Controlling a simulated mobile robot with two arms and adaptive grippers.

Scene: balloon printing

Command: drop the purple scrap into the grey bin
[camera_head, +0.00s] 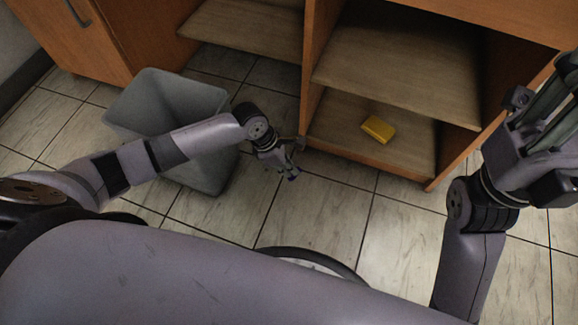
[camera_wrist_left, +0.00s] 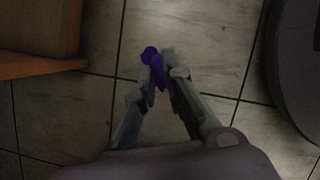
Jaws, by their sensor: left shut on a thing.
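My left gripper (camera_head: 291,172) is shut on the purple scrap and holds it out over the floor, to the right of the bin. The scrap shows clearly in the left wrist view (camera_wrist_left: 154,62), pinched between the fingertips of the left gripper (camera_wrist_left: 162,66). In the head view only a small dark purple bit of the scrap (camera_head: 293,178) shows at the fingertips. The grey bin (camera_head: 212,178) stands on the floor at left, open at the top. My left forearm crosses in front of it and hides part of it. My right gripper (camera_head: 545,125) is raised at the right edge, partly cut off.
A wooden shelf unit (camera_head: 400,60) stands behind, with a yellow block (camera_head: 378,129) on its lower shelf. A wooden cabinet (camera_head: 75,40) is at the far left. The tiled floor (camera_head: 320,215) in front of the shelves is clear.

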